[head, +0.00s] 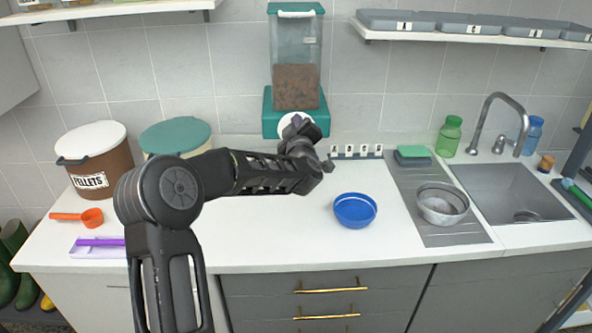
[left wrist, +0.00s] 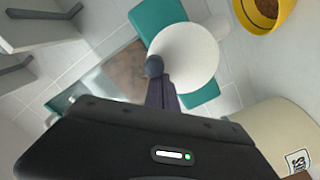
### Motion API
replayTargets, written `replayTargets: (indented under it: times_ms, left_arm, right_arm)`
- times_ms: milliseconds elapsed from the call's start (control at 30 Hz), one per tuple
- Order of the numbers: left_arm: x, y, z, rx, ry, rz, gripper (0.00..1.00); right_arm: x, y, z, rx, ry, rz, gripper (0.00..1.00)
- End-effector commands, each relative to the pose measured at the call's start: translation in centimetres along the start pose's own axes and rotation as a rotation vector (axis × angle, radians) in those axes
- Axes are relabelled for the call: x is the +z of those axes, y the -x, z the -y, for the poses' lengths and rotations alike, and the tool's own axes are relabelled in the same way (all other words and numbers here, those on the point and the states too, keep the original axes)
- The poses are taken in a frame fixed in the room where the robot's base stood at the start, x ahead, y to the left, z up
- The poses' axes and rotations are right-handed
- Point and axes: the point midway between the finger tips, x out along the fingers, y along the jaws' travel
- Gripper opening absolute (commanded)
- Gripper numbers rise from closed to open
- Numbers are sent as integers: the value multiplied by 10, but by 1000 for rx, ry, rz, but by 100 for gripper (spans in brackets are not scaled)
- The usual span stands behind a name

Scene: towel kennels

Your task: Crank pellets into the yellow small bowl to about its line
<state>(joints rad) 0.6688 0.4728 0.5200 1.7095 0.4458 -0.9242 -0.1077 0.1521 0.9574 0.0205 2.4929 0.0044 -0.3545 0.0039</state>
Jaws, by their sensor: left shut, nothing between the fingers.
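The pellet dispenser (head: 296,62) stands against the back wall, a clear hopper partly full of brown pellets on a green base. Its white round crank disc (left wrist: 190,58) and dark knob (left wrist: 153,66) show in the left wrist view. My left gripper (head: 298,123) is shut with nothing in it, its fingertips at the knob; I cannot tell whether they touch it. In the head view my arm hides the bowl. My right gripper is not in view.
A blue bowl (head: 355,209) stands on the counter right of my arm, and a metal bowl (head: 441,205) by the sink (head: 508,192). A pellet bin (head: 98,165), a green-lidded bin (head: 175,135) and an orange scoop (head: 91,217) are at left. The front middle counter is clear.

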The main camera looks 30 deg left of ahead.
Motion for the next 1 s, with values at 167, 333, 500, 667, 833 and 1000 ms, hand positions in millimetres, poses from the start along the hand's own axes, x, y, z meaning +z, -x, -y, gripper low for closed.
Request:
replayTargets:
  times_ms: [167,333,500,667,833,1000]
  left_arm:
    - [5,0,-3,1,1,1,0]
    - [9,0,-8,1,1,1,0]
    - [9,0,-8,1,0,0,0]
    - [10,0,-8,1,0,1,0]
    - [17,0,-9,1,0,0,0]
    - [19,0,-11,0,1,0,0]
  right_arm:
    - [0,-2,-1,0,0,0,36]
    - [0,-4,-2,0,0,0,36]
    - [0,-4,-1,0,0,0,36]
    - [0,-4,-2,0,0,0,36]
    - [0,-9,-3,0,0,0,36]
    - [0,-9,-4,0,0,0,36]
